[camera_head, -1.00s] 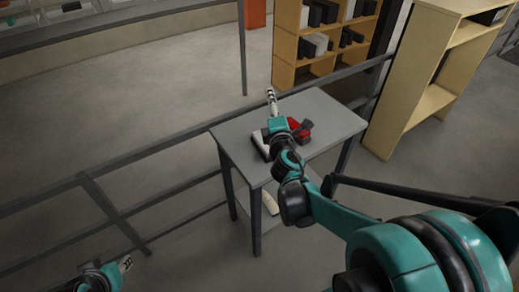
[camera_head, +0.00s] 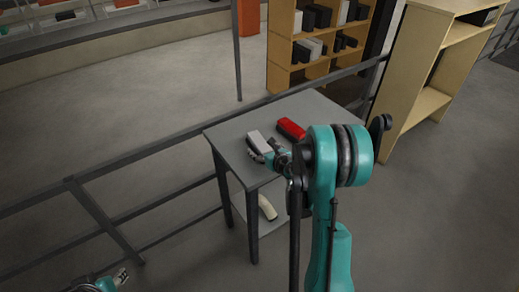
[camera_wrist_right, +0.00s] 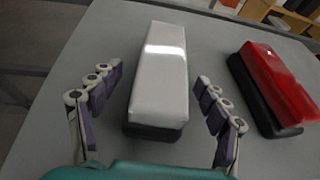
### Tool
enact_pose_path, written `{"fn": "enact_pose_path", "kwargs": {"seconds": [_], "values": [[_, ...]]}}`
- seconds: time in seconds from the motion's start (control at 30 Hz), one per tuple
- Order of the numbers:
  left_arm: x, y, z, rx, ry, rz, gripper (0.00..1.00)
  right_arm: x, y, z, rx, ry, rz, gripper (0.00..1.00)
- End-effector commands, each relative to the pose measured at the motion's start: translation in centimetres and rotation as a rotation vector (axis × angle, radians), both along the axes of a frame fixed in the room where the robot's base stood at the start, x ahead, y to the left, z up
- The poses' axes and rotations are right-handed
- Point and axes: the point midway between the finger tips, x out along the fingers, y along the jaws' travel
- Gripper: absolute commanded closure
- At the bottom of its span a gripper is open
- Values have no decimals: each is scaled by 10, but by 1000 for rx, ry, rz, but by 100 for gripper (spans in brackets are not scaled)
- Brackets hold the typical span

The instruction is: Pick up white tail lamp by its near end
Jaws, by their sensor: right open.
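The white tail lamp (camera_head: 259,141) lies on the grey table (camera_head: 232,134). In the right wrist view the white tail lamp (camera_wrist_right: 159,75) has a glossy white top and a dark base, its near end between the fingers. My right gripper (camera_wrist_right: 153,85) is open, with one finger on each side of the near end and a visible gap on both sides. In the head view the right gripper (camera_head: 266,156) is at the lamp's near end, partly hidden by my arm. My left gripper (camera_head: 122,276) is at the lower left, away from the table, too small to judge.
A red tail lamp (camera_head: 291,128) lies to the right of the white one, and close to the right finger in the wrist view (camera_wrist_right: 270,85). Another pale lamp (camera_head: 267,207) lies on the lower shelf. A railing (camera_head: 130,158) runs behind the table. Shelving (camera_head: 415,75) stands at the right.

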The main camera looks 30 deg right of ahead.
Motion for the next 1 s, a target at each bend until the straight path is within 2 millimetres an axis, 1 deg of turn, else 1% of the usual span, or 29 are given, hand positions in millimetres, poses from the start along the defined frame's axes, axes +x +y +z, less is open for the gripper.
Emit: {"fn": "enact_pose_path", "kwargs": {"seconds": [0.03, 0.17, 0.43, 0.47, 0.5, 0.57, 0.6, 0.67, 0.7, 1.0], "values": [[0, 0, -7, 0, 0, 0, 64, 8, 1, -6, 0, -1, 2, 24], [0, 0, -10, 0, 0, 0, 64, 21, 0, -10, 0, -1, 1, 24], [0, 0, -9, 0, 0, 0, 64, 24, -1, -9, 2, -1, -1, 24], [0, 0, -9, 0, 0, 0, 64, 24, -1, -9, 2, -1, -1, 32], [0, 0, -9, 0, 0, 0, 64, 24, -1, -9, 2, -1, -1, 43], [0, 0, -9, 0, 0, 0, 64, 24, -1, -9, 2, -1, -1, 58], [0, 0, -9, 0, 0, 0, 64, 24, -1, -9, 2, -1, -1, 69], [0, 0, -9, 0, 0, 0, 64, 24, -1, -9, 2, -1, -1, 85], [0, 0, -9, 0, 0, 0, 64, 23, -1, -9, 2, -1, -1, 86], [0, 0, -8, 0, 0, 0, 64, 23, -1, -7, 2, -2, -1, 86]]}}
